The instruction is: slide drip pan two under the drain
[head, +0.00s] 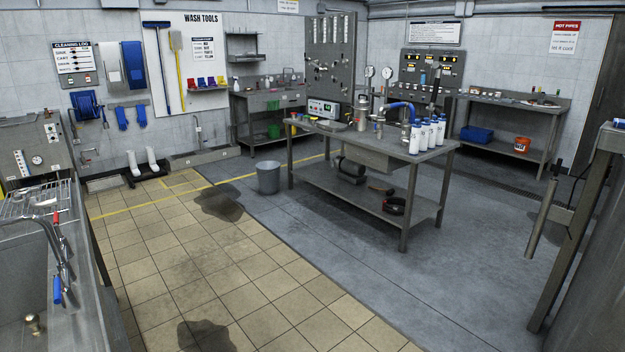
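I cannot make out any drip pan marked two in the head view. A brass fitting (34,322) stands up from the bottom of the steel sink (22,275) at the left edge; I cannot tell whether it is the drain meant. A dark slotted strip (500,164) runs along the floor at the back right. Neither of my grippers is in view.
A steel workbench (372,205) with bottles and instruments stands mid-room. A grey bucket (268,178) stands left of it. Dark wet patches (218,203) lie on the tiles. Grey posts (572,245) stand at the right. The tiled floor between is mostly clear.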

